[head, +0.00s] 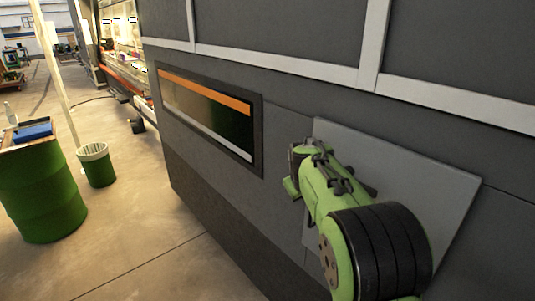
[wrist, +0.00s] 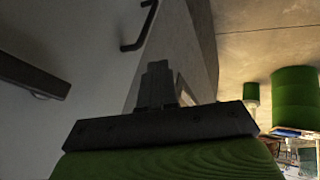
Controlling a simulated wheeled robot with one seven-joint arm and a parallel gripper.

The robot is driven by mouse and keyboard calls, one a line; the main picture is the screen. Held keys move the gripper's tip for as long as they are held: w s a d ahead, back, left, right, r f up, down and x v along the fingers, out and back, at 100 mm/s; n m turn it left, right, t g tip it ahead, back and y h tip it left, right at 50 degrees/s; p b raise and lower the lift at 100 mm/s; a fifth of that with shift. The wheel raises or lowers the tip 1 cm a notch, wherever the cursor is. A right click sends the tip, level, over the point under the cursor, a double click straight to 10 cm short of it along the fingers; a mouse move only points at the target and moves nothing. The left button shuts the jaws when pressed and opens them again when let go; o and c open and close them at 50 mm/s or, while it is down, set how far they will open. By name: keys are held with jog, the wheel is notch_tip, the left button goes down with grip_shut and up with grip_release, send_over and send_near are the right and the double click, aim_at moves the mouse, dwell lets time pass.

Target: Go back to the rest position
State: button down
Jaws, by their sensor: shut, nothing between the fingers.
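In the wrist view, my gripper (wrist: 157,70) is shut, with its dark fingers together and nothing held. It points along the side of a large grey machine, which also fills the right of the head view (head: 215,165). In the head view my green arm reaches along the machine's front, and the fingers are hard to make out there. Two dark handles show in the wrist view, one at the top (wrist: 138,35) and one at the left (wrist: 35,75); both are apart from the fingers.
The machine has a long dark window with an orange strip (head: 205,112) and a light grey panel (head: 440,200) behind my arm. A green barrel (head: 42,195) and a green bin (head: 98,168) stand on the left. The concrete floor (head: 130,225) between them and the machine is clear.

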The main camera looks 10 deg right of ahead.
jog(key=s+r+m+y, duration=0.15)
jog(key=s+r, duration=0.35)
jog(key=s, duration=0.7)
jog(key=s+a+f+m, duration=0.1)
jog(key=s+f, duration=0.1)
jog(key=s, duration=1)
jog(key=s+a+f+m+g, duration=0.1)
jog(key=s+f, duration=0.2)
jog(key=s, duration=0.9)
jog(key=shift+s+f, duration=0.3)
jog(key=shift+s, duration=0.05)
jog(key=c, duration=1.8)
grip_release()
jog(key=shift+a+m+y, duration=0.1)
jog(key=shift+m+y, duration=0.15)
jog(key=shift+c, duration=0.2)
